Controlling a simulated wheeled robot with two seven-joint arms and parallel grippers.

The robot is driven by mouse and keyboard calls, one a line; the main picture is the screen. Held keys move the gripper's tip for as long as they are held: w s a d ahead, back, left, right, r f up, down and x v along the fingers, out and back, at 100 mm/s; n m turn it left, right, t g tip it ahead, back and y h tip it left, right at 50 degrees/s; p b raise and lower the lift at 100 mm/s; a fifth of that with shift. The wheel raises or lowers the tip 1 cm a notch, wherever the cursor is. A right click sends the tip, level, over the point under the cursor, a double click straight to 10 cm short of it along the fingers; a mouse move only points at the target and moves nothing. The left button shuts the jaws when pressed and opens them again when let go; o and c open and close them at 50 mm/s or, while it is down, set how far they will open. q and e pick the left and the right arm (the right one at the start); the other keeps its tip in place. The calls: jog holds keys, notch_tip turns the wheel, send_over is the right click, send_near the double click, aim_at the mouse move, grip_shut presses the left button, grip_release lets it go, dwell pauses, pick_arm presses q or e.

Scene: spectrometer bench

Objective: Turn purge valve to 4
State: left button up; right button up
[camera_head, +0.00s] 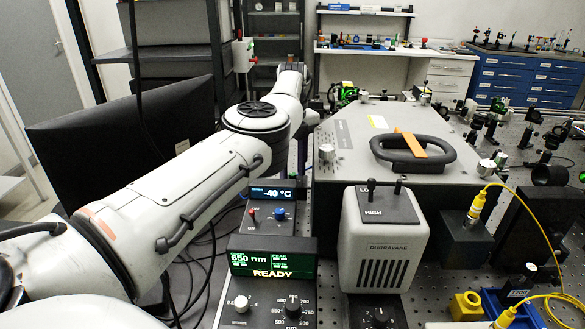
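No label reading purge valve is legible. One dark knob (378,318) with a dial sits at the bottom edge, below the grey DURRAVANE housing (384,245), partly cut off. A pale knob (241,303), with what looks like a 4 at its right, is on the black control panel beside a wavelength knob (292,306). My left arm reaches far forward past these. Its gripper (309,117) is small and mostly hidden at the far end beside the grey instrument box, apart from all the knobs; its fingers cannot be made out. My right gripper is not in view.
A display (272,264) reads 650 nm and READY; a smaller one (273,193) reads -40 °C. The grey instrument box (350,150) carries a black handle (412,165). Yellow cables (535,228) and optics crowd the right. A dark monitor (120,140) stands left.

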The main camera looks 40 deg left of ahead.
aim_at(293, 174)
pick_arm(q)
notch_tip(293, 174, up, 10)
jog(key=shift+r+p, duration=0.2)
jog(key=shift+p, duration=0.1)
dwell(0.4)
notch_tip(293, 174, down, 10)
jog(key=n, duration=1.2)
jog(key=shift+f, duration=0.2)
grip_shut()
